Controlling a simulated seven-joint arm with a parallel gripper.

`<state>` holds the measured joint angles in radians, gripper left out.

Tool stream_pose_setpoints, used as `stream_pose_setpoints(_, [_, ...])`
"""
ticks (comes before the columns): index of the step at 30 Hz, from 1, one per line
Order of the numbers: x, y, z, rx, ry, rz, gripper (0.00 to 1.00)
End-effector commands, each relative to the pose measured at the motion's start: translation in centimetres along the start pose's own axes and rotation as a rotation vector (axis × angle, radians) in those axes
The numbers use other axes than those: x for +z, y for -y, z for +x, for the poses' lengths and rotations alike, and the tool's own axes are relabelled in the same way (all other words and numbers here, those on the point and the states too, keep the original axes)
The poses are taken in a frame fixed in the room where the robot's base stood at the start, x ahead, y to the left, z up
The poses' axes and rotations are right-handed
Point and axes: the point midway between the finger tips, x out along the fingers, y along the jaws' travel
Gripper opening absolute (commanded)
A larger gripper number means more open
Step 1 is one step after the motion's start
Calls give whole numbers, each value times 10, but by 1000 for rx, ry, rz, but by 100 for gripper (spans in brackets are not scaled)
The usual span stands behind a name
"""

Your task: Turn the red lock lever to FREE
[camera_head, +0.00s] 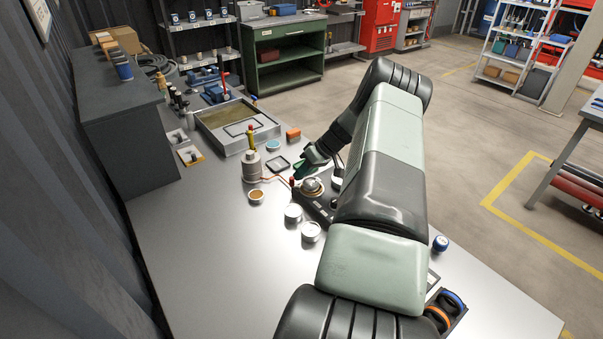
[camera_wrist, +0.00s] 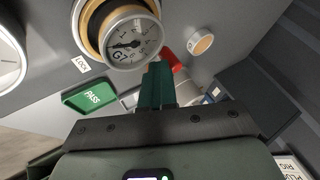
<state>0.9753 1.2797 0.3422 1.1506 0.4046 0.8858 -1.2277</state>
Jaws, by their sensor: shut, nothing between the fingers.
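The red lock lever (camera_wrist: 172,60) shows in the wrist view just beyond my fingertips, partly hidden by them. I cannot tell whether they touch it. Beside it is a round pressure gauge (camera_wrist: 130,43) with a brass-coloured ring. A white label reading LOCK (camera_wrist: 82,64) sits left of the gauge; no FREE label is readable. My gripper (camera_wrist: 158,68) is shut, its green fingers together and empty. In the head view my gripper (camera_head: 301,175) is low over the dark gauge unit (camera_head: 318,208), by a small red part (camera_head: 292,182).
A green PASS plate (camera_wrist: 92,97) and a round tan knob (camera_wrist: 201,42) are near the gauge. The bench front left is clear.

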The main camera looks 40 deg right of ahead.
Motion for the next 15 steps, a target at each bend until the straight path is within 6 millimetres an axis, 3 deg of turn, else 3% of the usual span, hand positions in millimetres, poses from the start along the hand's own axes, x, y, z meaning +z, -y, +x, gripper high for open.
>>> stream_pose_setpoints(10, [-3, -10, -3, -2, -2, 0, 0])
stream_pose_setpoints(15, [-2, -27, -12, -1, -2, -1, 0])
